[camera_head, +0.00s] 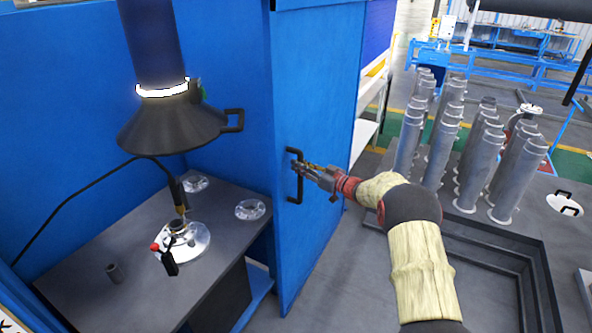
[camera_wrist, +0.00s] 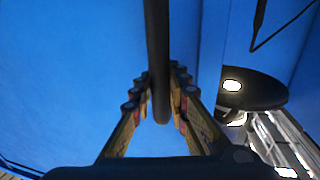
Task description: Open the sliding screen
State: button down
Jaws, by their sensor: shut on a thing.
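The sliding screen (camera_head: 317,130) is a tall blue panel in the middle of the head view, beside the welding booth. A black upright bar handle (camera_head: 297,157) is fixed to its face. My gripper (camera_head: 303,170) is at the handle, with its fingers around the bar. In the wrist view the dark handle (camera_wrist: 158,60) runs down between my two fingers, and my gripper (camera_wrist: 160,95) is shut on it. The blue panel fills the left of the wrist view (camera_wrist: 70,70). The exact finger contact is partly hidden by the bar.
Left of the screen, a black fume hood (camera_head: 172,125) hangs over a dark worktable (camera_head: 95,285) holding a flanged part (camera_head: 185,242). Right of my arm, several grey flanged pipes (camera_head: 480,160) stand on a dark platform. Grey floor (camera_head: 335,265) lies beside the screen.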

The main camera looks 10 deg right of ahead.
jog(key=shift+w+d, duration=0.25)
jog(key=shift+w, duration=0.05)
jog(key=c, duration=1.7)
grip_release()
jog(key=v, duration=1.2)
